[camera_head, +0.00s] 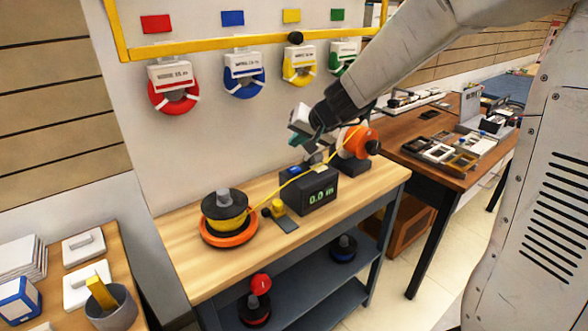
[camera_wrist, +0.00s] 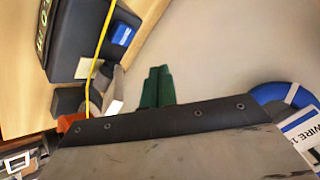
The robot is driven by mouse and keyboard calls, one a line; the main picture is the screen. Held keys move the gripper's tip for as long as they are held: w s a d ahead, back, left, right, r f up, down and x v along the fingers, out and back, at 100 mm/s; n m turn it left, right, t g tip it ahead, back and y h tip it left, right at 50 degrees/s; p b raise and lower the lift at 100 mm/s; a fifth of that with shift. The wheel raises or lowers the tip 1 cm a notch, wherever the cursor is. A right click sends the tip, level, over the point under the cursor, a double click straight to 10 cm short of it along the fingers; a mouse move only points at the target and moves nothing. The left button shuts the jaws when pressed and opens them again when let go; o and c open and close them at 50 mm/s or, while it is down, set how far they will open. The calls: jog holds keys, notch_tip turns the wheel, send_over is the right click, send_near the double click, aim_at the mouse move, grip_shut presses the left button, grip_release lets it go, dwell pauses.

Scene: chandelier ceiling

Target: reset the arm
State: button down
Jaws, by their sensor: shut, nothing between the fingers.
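My gripper (camera_head: 316,140) hangs in the air above the workbench (camera_head: 180,248), in front of the wall panel, at the end of my grey arm coming from the upper right. Its green fingers (camera_wrist: 156,86) are together in the wrist view, with nothing seen between them. A black meter box (camera_head: 309,190) reading 0.0 stands on the bench below the gripper. A yellow wire (camera_head: 283,181) runs from a yellow spool (camera_head: 225,212) at the left past the meter to an orange reel (camera_head: 357,139) at the right. The wire also shows in the wrist view (camera_wrist: 99,42).
Red (camera_head: 174,92), blue (camera_head: 244,76), yellow (camera_head: 298,66) and green (camera_head: 343,57) wire coils hang on the wall under a yellow rail (camera_head: 230,44). A brown table (camera_head: 450,172) with trays stands at right. A grey cup (camera_head: 112,308) is at lower left.

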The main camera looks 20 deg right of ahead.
dwell(0.4)
jog(key=shift+a, duration=0.1)
jog(key=s+a+n+g+y, duration=0.1)
jog(key=s+a+g, duration=0.15)
jog(key=s, duration=0.55)
jog(key=s+a+n+g, duration=0.1)
jog(key=s+g, duration=0.2)
jog(key=s, duration=0.5)
jog(key=s+d+r+n+h, duration=0.1)
jog(key=s+d+h, duration=0.1)
jog(key=s, duration=0.8)
jog(key=s+d+r+n+g+h, duration=0.1)
jog(key=s+d, duration=0.3)
jog(key=s, duration=0.7)
jog(key=shift+d+r+h, duration=0.2)
jog(key=shift+r+h, duration=0.3)
jog(key=shift+h, duration=0.4)
